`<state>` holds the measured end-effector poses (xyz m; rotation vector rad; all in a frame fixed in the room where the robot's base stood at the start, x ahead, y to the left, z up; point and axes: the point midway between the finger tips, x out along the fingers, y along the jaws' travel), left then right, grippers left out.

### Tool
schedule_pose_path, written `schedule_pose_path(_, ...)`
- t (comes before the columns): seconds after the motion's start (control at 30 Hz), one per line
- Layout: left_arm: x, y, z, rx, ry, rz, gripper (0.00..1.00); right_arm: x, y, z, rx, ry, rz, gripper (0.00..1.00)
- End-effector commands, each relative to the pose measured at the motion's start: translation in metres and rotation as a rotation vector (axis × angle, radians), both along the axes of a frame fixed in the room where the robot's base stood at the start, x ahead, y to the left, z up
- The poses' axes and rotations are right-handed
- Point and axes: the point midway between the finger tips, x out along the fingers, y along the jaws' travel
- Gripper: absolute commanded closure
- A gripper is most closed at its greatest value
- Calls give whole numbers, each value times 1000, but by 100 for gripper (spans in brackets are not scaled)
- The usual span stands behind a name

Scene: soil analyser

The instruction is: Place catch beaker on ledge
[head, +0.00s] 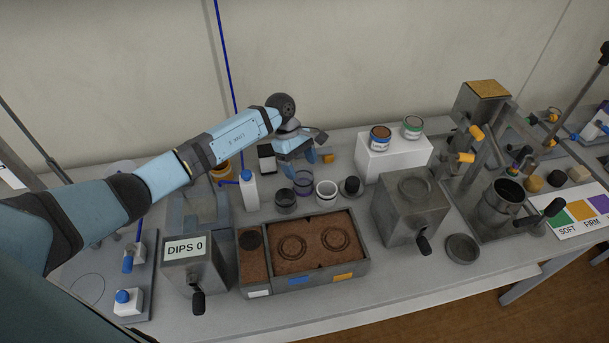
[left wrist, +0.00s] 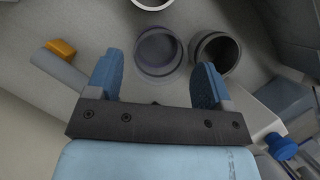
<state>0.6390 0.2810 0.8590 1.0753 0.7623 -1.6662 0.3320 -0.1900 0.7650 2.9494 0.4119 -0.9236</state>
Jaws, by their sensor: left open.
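A see-through beaker with a bluish rim (head: 303,183), which looks like the catch beaker, stands upright on the bench; it also shows in the left wrist view (left wrist: 158,50). My left gripper (head: 300,164) is open and empty just behind and above it. In the left wrist view the blue fingers (left wrist: 155,72) are spread, with the beaker ahead of the gap between them, not clasped. I cannot clearly tell which surface is the ledge. My right gripper is not in view.
A dark cup (head: 285,201), a white-rimmed cup (head: 326,192) and a black-topped jar (head: 351,187) crowd the beaker. A white bottle (head: 249,190) stands left. A soil tray (head: 363,262) lies in front. A white block (head: 396,161) bears two tins.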

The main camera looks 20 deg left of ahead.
Motion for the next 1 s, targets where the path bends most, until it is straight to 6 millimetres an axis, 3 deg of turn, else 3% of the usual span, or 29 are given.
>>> schedule_pose_path(0.1, 5, 12, 26, 2, -4, 0, 26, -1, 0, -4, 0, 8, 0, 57)
schedule_pose_path(0.3, 9, 24, 56, 2, -2, 0, 26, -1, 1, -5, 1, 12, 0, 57)
schedule_pose_path(0.47, 11, 29, 69, 9, -5, -1, 23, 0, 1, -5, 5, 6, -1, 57)
schedule_pose_path(0.67, 11, 23, 83, 114, -45, -6, 23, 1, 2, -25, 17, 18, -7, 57)
schedule_pose_path(0.83, 7, 18, 76, 148, -48, 0, 23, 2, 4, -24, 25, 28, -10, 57)
schedule_pose_path(1.0, 4, 9, 44, 145, -46, 0, 23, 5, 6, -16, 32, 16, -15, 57)
